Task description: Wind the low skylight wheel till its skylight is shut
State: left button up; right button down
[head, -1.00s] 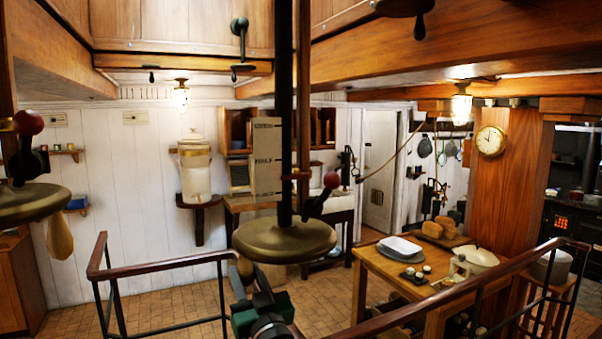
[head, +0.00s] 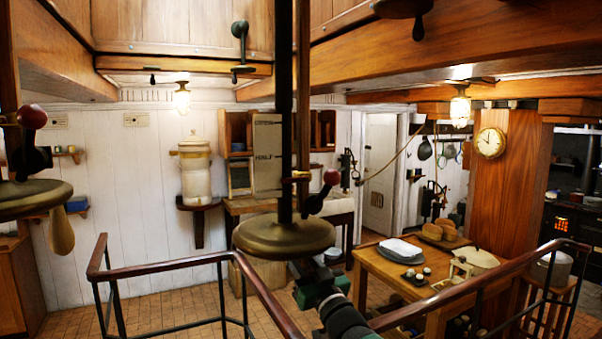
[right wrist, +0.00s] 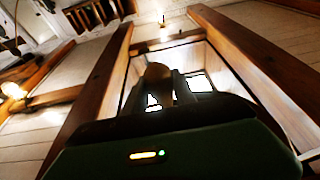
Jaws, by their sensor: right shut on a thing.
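The brass skylight wheel (head: 284,238) hangs level at the foot of a dark vertical rod in the middle of the head view. A red-knobbed lever (head: 322,194) stands at its right side. My right gripper (head: 312,274) is under the wheel's right front edge. In the right wrist view a wooden crank handle (right wrist: 157,76) stands between the fingers, and the gripper is shut on it. A scale card (head: 267,158) marked HALF hangs behind the rod, with a brass pointer (head: 297,176) level with its lower part. How far the skylight is open is unclear. My left gripper is out of view.
A second wheel (head: 30,197) with a hanging wooden handle (head: 60,231) is at the left. A railing (head: 205,254) runs below and around the front. A table (head: 400,283) with bread and dishes stands beyond it to the right. Heavy beams cross overhead.

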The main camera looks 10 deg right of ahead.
jog(key=s+d+b, duration=0.2)
jog(key=s+b, duration=0.6)
jog(key=s, duration=0.6)
